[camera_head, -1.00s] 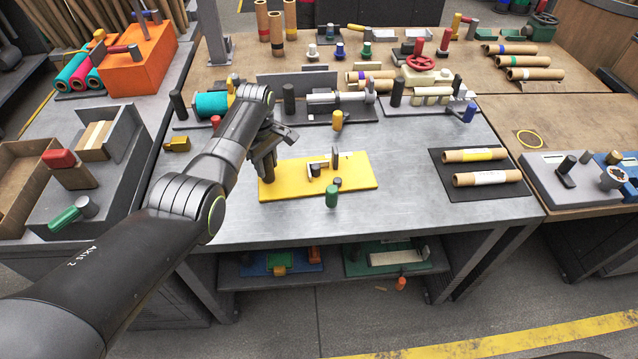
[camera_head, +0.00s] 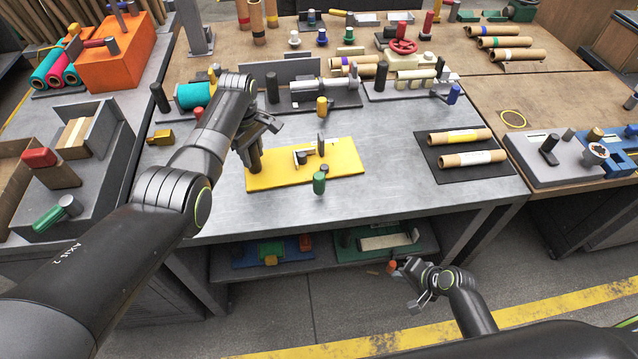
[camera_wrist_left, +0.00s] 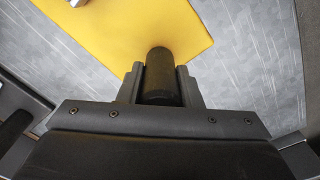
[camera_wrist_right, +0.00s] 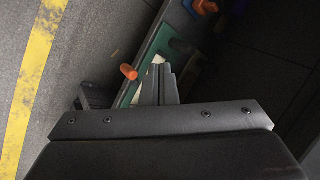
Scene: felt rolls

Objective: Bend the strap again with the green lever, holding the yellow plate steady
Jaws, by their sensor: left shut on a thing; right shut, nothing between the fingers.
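The yellow plate (camera_head: 345,163) lies flat on the grey metal table, with small bending fittings (camera_head: 302,157) on it. A thin grey upright piece (camera_head: 321,145) stands among them; I cannot tell clearly whether it is the strap. The green lever's grip (camera_head: 319,183) stands at the plate's front edge. My left gripper (camera_head: 250,145) is shut on a black post at the plate's left end; the post (camera_wrist_left: 159,75) shows between the fingers in the left wrist view. My right gripper (camera_head: 418,285) is shut and empty, low in front of the table, away from the lever.
A black mat (camera_head: 431,169) with two cardboard rolls lies right of the plate. A yellow-handled tool (camera_head: 322,107) and fixtures stand behind it. A lower shelf (camera_head: 225,267) holds a blue and a green fixture, close to my right gripper. The table's front right is clear.

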